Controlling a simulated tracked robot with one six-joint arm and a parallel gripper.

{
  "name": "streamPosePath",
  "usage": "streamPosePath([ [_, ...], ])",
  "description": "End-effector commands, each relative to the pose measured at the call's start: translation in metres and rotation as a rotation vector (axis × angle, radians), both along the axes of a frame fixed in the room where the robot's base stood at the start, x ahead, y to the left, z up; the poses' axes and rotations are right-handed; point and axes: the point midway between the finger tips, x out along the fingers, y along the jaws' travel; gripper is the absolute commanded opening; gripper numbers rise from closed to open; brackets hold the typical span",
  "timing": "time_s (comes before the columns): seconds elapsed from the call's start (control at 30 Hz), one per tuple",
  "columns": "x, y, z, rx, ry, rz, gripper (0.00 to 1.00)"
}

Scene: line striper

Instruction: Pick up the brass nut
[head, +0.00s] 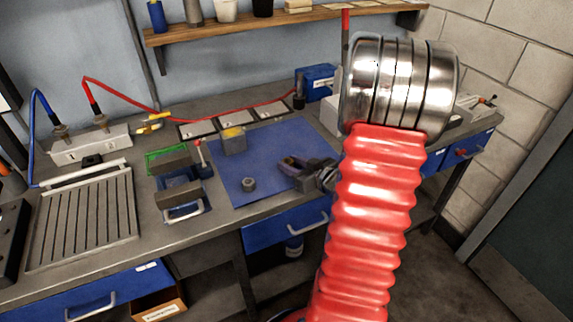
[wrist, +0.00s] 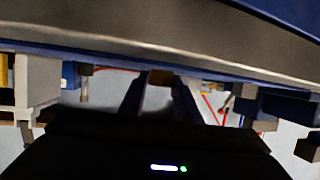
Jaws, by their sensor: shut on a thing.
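My gripper (head: 287,165) is over the right part of the blue mat in the head view, its dark jaws pointing left. In the wrist view my gripper (wrist: 158,82) is shut on a small brownish-gold piece, the brass nut (wrist: 160,77), which sits between the fingertips. The nut cannot be made out in the head view. I cannot tell how high the jaws are above the mat.
A small grey ring-like piece (head: 249,184) and a grey block with a yellow top (head: 234,143) stand on the blue mat (head: 283,138). A blue-and-grey vise-like fixture (head: 180,190) and a slatted tray (head: 85,220) are to the left. A shelf (head: 290,22) runs above.

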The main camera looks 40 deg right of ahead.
Motion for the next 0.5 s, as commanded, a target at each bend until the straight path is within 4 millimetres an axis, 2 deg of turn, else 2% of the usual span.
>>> streamPosePath([
  [0.1, 0.0001, 0.0, 0.0002, 0.0, 0.0, 0.0, 0.06],
  [0.5, 0.0003, -0.0001, 0.0076, -0.003, -0.001, 0.001, 0.06],
])
